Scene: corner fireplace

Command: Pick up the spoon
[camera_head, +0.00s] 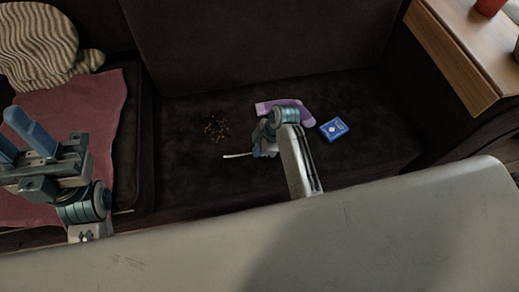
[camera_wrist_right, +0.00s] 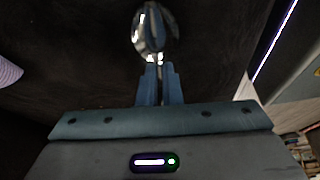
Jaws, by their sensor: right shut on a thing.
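The spoon (camera_wrist_right: 150,30) is shiny metal. In the right wrist view its bowl sticks out beyond my right gripper (camera_wrist_right: 158,85), whose two blue fingers are shut on it. In the head view a thin, pale part of the spoon (camera_head: 237,155) shows at the left of my right gripper (camera_head: 263,143), over the dark sofa seat. The rest of the spoon is hidden there by the gripper. I cannot tell whether the spoon touches the seat. My left gripper (camera_head: 20,136) is open and empty at the left, in front of a pink cloth.
On the sofa seat (camera_head: 185,180) lie a purple sock-like item (camera_head: 285,106), a blue box (camera_head: 333,128) and a patch of small brown bits (camera_head: 215,128). The pink cloth (camera_head: 85,105) and a striped cushion (camera_head: 40,45) are at left. A wooden table (camera_head: 455,50) stands upper right.

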